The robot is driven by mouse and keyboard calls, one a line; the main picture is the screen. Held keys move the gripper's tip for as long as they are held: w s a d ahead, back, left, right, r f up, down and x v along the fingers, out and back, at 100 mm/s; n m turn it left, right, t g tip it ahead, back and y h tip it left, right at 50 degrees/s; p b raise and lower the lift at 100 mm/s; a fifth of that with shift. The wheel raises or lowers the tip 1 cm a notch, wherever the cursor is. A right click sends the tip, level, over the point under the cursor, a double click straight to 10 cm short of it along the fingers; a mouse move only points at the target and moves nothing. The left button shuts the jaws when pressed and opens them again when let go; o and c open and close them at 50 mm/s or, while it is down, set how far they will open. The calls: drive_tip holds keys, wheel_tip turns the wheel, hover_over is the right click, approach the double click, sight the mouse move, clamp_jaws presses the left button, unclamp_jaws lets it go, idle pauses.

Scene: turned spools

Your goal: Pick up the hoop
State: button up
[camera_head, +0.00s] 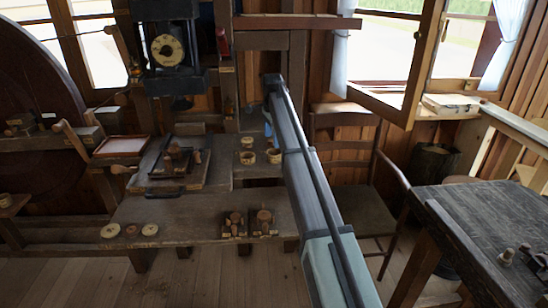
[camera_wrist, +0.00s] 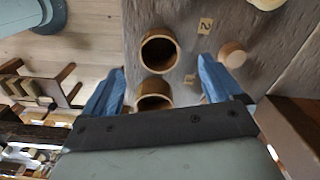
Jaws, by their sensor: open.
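Two open wooden rings stand on the dark bench; I cannot tell which one is the hoop. In the wrist view, one ring (camera_wrist: 142,50) is between and just beyond my fingertips, and the other ring (camera_wrist: 153,87) is closer, partly hidden by the gripper's dark bar. In the head view they show as a left ring (camera_head: 247,158) and a right ring (camera_head: 274,156). My gripper (camera_wrist: 161,66) has two blue fingers spread apart with nothing held. In the head view the gripper (camera_head: 269,127) is mostly hidden by my arm, just above and behind the rings.
A small wooden puck (camera_wrist: 233,55) sits right of the fingers beside a numbered tag (camera_wrist: 205,25). Round pieces (camera_head: 150,230) lie on the front bench (camera_head: 190,212), near turned parts (camera_head: 264,222). A chair (camera_head: 362,205) and a dark table (camera_head: 480,225) stand to the right.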

sight(273, 154)
drive_tip(key=shift+s+f, duration=0.1)
drive_tip(key=shift+f, duration=4)
drive_tip(key=c, duration=1)
